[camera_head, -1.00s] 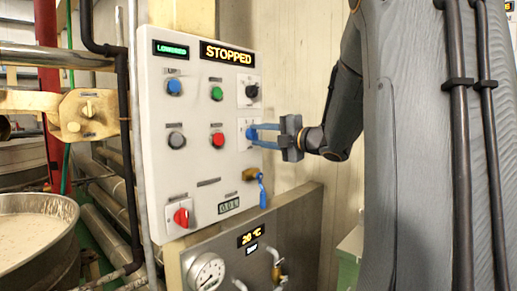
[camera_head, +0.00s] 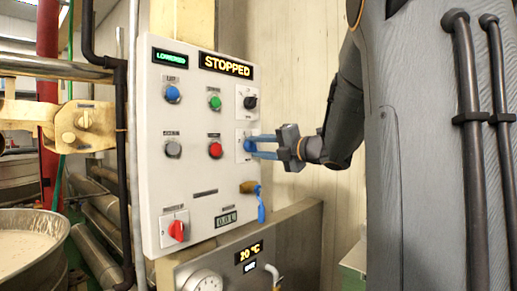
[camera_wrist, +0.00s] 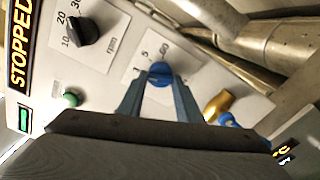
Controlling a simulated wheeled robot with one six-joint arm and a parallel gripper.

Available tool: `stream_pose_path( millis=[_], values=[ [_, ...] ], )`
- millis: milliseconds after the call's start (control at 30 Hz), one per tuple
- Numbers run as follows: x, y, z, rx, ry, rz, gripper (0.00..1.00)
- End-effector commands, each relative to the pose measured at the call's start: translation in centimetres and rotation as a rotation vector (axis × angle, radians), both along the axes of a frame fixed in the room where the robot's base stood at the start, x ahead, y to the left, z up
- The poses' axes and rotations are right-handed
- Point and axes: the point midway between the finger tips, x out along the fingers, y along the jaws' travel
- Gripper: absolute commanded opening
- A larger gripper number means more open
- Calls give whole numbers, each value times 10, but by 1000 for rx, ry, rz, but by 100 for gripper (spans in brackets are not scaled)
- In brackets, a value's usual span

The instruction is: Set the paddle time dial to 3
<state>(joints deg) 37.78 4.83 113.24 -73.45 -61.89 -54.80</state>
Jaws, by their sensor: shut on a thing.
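The paddle time dial is a blue knob (camera_wrist: 160,73) on a white plate (camera_wrist: 180,62) with printed numbers, some partly hidden. In the wrist view my gripper (camera_wrist: 159,86) has its two blue-grey fingers on either side of the knob and is shut on it. In the head view my gripper (camera_head: 250,146) reaches from the right to the dial's plate (camera_head: 240,143), with the fingers hiding most of the knob. I cannot tell the pointer's exact setting.
A black rpm dial (camera_head: 250,102) sits just above. Blue (camera_head: 172,94), green (camera_head: 215,103), grey (camera_head: 173,149) and red (camera_head: 215,150) buttons are to the left. A blue-handled valve (camera_head: 260,205) hangs close below. The display (camera_head: 227,67) reads STOPPED.

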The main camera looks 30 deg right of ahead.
Motion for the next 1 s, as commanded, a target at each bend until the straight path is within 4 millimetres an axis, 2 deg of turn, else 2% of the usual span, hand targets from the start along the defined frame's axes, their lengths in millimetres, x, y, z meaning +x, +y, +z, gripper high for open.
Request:
stream_pose_path(
  millis=[33,133,467,567,800,1000],
  values=[
    [0,0,-1,1,1,0,33],
    [0,0,-1,1,1,0,50],
    [-2,-1,0,1,0,-1,50],
    [-10,-4,0,0,0,-2,50],
    [-46,-18,-1,2,1,-4,50],
    [-68,-26,-1,1,0,-2,50]
  ],
)
